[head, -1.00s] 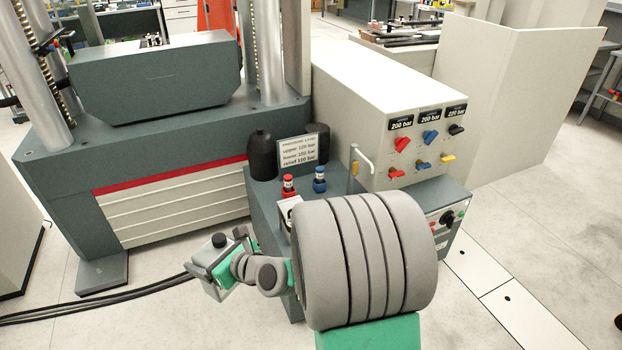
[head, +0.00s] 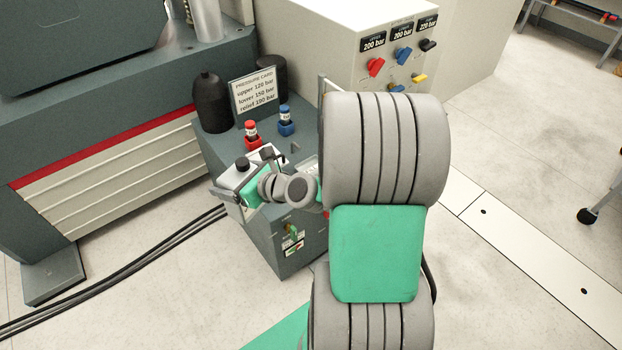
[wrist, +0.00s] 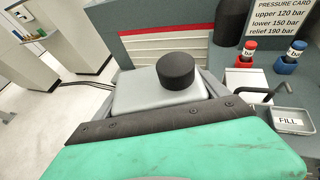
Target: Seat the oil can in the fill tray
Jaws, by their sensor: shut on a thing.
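The oil can is a light grey box with a round black cap. It shows in the wrist view (wrist: 160,95) and, partly hidden, in the head view (head: 238,178). My gripper (head: 236,190) is shut on it, with grey fingers on both sides of it in the wrist view. The can is held upright or nearly so, at the left front edge of the cabinet top. The fill tray (wrist: 292,112) is a shallow grey tray labelled FILL, to the right of the can in the wrist view. My arm hides much of that area in the head view.
A black bent lever (wrist: 262,92) and a white block stand between can and tray. A red bottle (head: 251,134) and a blue bottle (head: 286,122) stand behind, near a pressure card (head: 254,92) and dark canisters (head: 212,104). A valve panel (head: 392,62) rises at the back right.

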